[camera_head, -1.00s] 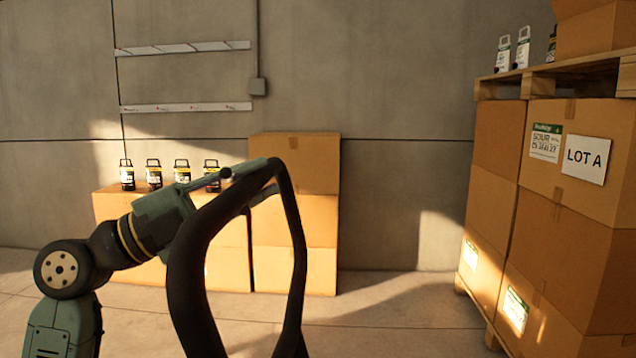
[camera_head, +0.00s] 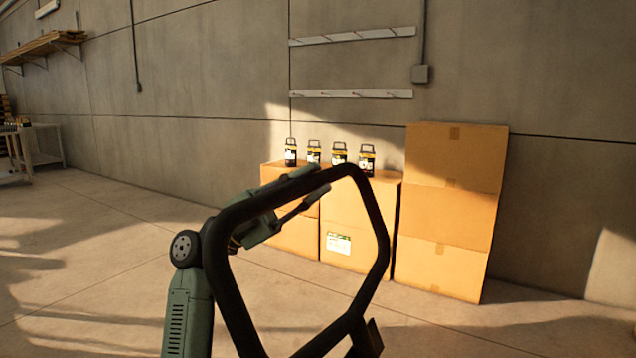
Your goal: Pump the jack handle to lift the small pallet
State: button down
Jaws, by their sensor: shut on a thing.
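The jack handle (camera_head: 378,235) is a black closed loop standing large in the foreground, leaning to the right. My gripper (camera_head: 312,184), at the end of my green arm, is shut on the upper bar of the loop. One finger shows behind the bar and the other in front of it. A dark piece shows at the foot of the loop at the bottom edge. The jack's body, its forks and the small pallet are out of view.
Several black-and-yellow lanterns (camera_head: 340,154) stand on cardboard boxes (camera_head: 360,208) by the concrete wall, beside a taller box stack (camera_head: 450,213). A workbench (camera_head: 40,155) is at the far left. The floor (camera_head: 90,250) at left is clear.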

jog(key=c, duration=1.4)
grip_release()
jog(key=v, duration=1.2)
